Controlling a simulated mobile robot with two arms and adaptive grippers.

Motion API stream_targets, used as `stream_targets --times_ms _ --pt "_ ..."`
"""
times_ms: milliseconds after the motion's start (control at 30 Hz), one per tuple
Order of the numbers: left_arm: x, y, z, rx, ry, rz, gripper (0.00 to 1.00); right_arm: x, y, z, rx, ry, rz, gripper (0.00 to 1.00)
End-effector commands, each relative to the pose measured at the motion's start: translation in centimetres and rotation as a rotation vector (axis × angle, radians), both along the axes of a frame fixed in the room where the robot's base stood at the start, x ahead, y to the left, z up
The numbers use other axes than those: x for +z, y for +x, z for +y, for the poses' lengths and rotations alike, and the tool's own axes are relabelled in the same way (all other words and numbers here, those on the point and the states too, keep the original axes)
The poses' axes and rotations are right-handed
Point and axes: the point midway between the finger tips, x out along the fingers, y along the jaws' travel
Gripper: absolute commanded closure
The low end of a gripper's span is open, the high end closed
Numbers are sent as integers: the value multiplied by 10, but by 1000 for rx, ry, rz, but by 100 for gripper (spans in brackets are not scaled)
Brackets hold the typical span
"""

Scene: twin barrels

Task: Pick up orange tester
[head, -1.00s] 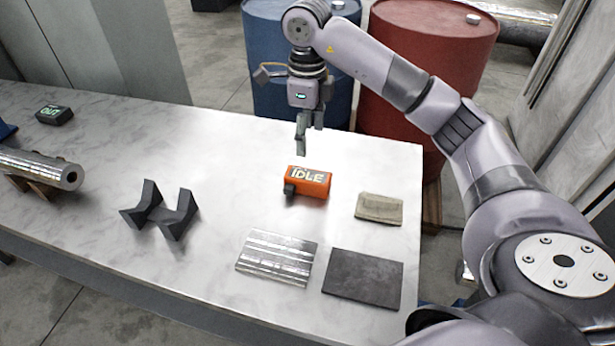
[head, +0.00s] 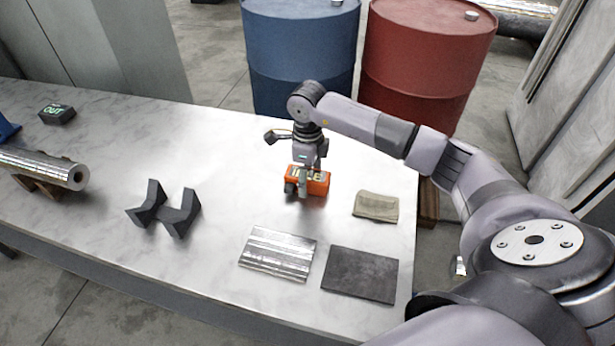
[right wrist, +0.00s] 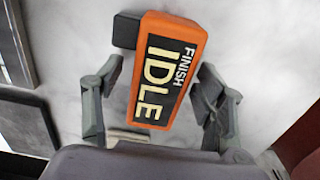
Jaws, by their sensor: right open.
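The orange tester (head: 318,186) lies on the metal table (head: 215,215). It is an orange block with a dark display and a dark knob at its left end. My right gripper (head: 303,190) is down at the tester, partly covering its front and display in the head view. In the right wrist view the tester (right wrist: 168,75) reads "FINISH IDLE". My right gripper's open fingers (right wrist: 160,95) stand on either side of it, with gaps between fingers and tester. My left gripper is in neither view.
A tan folded cloth (head: 376,206), a silvery ribbed plate (head: 277,254) and a dark flat pad (head: 360,274) lie nearby. A dark V-shaped stand (head: 163,208), a metal tube (head: 45,168) and a dark box (head: 57,114) are further left. Blue (head: 300,60) and red (head: 425,60) barrels stand behind.

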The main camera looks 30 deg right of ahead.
Motion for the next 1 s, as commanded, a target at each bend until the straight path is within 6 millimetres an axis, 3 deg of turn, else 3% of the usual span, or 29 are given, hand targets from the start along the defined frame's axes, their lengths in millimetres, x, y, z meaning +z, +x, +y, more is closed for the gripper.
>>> stream_targets --times_ms 267,1000 --pt "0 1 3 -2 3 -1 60 -3 0 0 1 1 -2 36" --pt "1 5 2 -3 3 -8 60 -2 0 0 1 0 -1 86"
